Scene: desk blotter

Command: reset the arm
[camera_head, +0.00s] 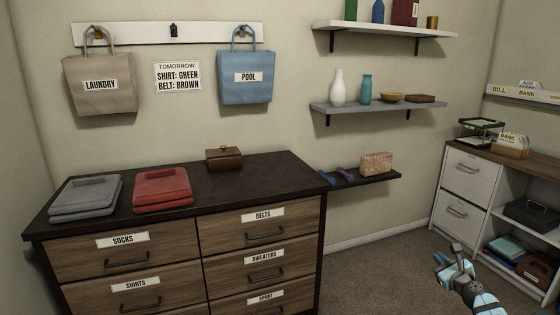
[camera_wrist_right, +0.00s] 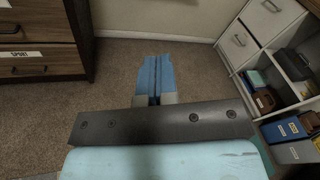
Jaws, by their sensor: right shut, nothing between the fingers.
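My right gripper (camera_head: 439,260) shows at the lower right of the head view, in the air over the carpet between the dresser and the white cabinet. Its arm comes in from the bottom right corner. In the right wrist view its two blue fingers (camera_wrist_right: 153,76) lie together, shut and with nothing between them, with bare carpet beyond. It touches nothing that I can see. My left gripper is in neither view.
A dark-topped dresser (camera_head: 245,192) with labelled drawers stands at left, holding folded grey (camera_head: 86,196) and red (camera_head: 162,188) clothes and a small brown box (camera_head: 224,159). A white cabinet (camera_head: 464,192) stands at right. Carpet (camera_head: 375,255) between them is clear.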

